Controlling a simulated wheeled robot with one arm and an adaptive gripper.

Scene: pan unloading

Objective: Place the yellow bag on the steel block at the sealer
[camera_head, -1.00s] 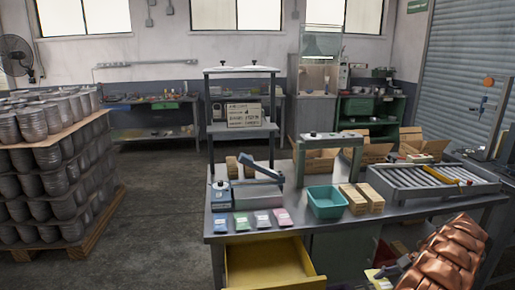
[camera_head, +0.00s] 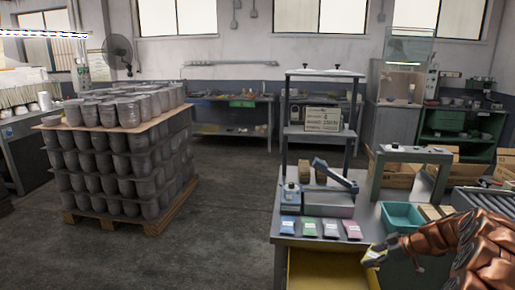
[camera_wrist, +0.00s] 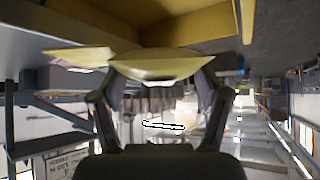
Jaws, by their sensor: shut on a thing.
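My gripper (camera_head: 386,246) is at the front edge of the workbench, in the lower right of the head view. It is shut on the yellow bag (camera_head: 373,257), which also shows between the fingers in the wrist view (camera_wrist: 160,67). The bag is apart from the block.
Blue, green and pink packets (camera_head: 331,229) lie in a row in front of the sealer. A teal bin (camera_head: 402,215) stands to the right. A pallet of stacked pots (camera_head: 125,160) is at left, with free floor between.

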